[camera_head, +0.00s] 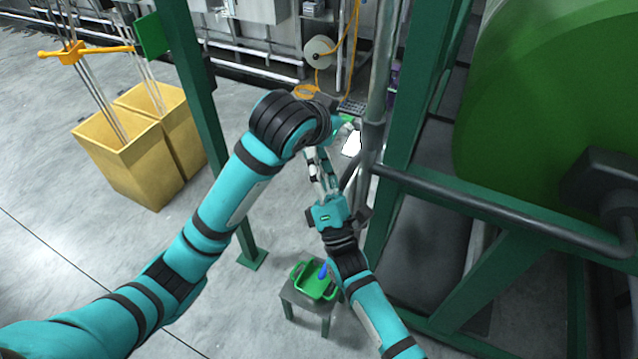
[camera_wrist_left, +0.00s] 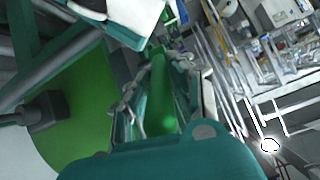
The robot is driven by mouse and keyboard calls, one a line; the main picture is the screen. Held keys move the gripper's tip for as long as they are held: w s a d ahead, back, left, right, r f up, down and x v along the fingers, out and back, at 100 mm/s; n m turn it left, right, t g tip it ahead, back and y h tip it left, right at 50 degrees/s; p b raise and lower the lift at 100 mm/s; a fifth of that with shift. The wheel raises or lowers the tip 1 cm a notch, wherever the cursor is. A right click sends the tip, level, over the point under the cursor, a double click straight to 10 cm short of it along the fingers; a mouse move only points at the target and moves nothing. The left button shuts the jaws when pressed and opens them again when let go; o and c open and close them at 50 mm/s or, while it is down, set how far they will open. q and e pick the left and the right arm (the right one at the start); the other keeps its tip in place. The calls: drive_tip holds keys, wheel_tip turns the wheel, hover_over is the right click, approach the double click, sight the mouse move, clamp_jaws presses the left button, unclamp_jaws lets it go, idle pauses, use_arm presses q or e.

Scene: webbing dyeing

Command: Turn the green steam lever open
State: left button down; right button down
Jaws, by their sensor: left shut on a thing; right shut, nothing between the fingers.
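The green steam lever (camera_wrist_left: 160,92) runs up between the fingers of my left gripper (camera_wrist_left: 163,80) in the left wrist view. The left gripper is shut on it. In the head view a small bit of green (camera_head: 347,119) shows beside the upright grey pipe, just past my left wrist, which hides most of the left gripper. My right gripper (camera_head: 319,160) is below and in front of it, shut and empty, pointing up the picture. It appears apart from the lever.
Green frame posts (camera_head: 412,120) and a large green drum (camera_head: 560,80) stand on the right. A dark horizontal pipe (camera_head: 480,205) crosses there. A green tray (camera_head: 318,287) with a blue item rests on a low stool. Yellow bins (camera_head: 125,165) stand left; grey floor is clear between.

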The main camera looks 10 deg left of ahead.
use_arm(q)
drive_tip(key=shift+r, duration=0.25)
use_arm(e)
drive_tip(key=shift+w+d+r, duration=0.3)
drive_tip(key=shift+r, duration=0.25)
drive_tip(key=shift+w+d+r, duration=0.25)
drive_tip(key=shift+w+r, duration=0.05)
drive_tip(key=shift+r, duration=0.2)
drive_tip(key=shift+r, duration=0.1)
